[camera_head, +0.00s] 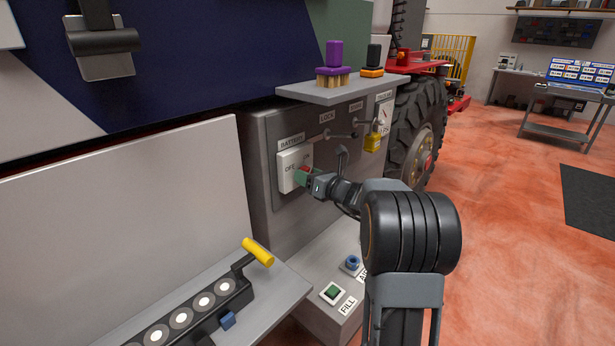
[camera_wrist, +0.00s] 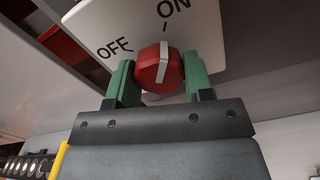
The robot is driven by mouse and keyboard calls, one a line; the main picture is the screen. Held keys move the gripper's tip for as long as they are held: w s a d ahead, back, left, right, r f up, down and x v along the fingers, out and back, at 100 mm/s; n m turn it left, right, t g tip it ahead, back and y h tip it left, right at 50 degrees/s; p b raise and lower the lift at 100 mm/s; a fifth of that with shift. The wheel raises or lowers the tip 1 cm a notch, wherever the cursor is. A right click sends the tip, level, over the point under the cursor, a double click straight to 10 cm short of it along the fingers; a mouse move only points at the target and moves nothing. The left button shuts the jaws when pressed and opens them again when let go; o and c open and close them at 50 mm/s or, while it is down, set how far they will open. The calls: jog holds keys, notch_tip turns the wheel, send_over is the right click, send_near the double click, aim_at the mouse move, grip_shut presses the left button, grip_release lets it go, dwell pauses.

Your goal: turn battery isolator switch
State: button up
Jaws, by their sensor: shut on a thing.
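The battery isolator switch is a white plate (camera_head: 286,171) under a BATTERY label on the grey cabinet. In the wrist view the plate (camera_wrist: 205,30) carries OFF and ON marks and a round red knob (camera_wrist: 147,70) with a white pointer stripe. The stripe points up toward the ON mark; OFF lies to its left. My gripper (camera_wrist: 159,78) has one green finger on each side of the knob and is shut on it. In the head view my gripper (camera_head: 304,177) reaches the plate from the right and mostly hides the knob.
A shelf (camera_head: 340,92) with two brushes juts out above the switch. A yellow padlock (camera_head: 373,142) hangs to the right, near small levers. The red floor at right is largely clear.

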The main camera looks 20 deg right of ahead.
jog(key=shift+d+f+b, duration=0.1)
jog(key=shift+b, duration=0.25)
jog(key=n+b, duration=0.1)
jog(key=b, duration=0.1)
jog(key=n+b, duration=0.2)
jog(key=shift+f, duration=0.25)
jog(key=n+b, duration=0.5)
jog(key=b, duration=0.3)
jog(key=shift+d, duration=0.1)
jog(key=n+b, duration=0.5)
jog(key=b, duration=0.1)
jog(key=shift+w+r+n, duration=0.1)
jog(key=shift+r+n, duration=0.05)
jog(key=shift+n, duration=0.25)
jog(key=shift+r+n+b, duration=0.15)
jog(key=shift+n+b, duration=0.85)
jog(key=shift+b, duration=0.05)
jog(key=shift+r+n+b, duration=0.1)
jog(key=shift+n+b, duration=0.9)
jog(key=shift+r, duration=0.1)
jog(key=o, duration=0.9)
jog(key=shift+o, duration=0.2)
jog(key=shift+d, duration=0.1)
jog(key=v, duration=1.3)
jog(key=shift+s, duration=0.4)
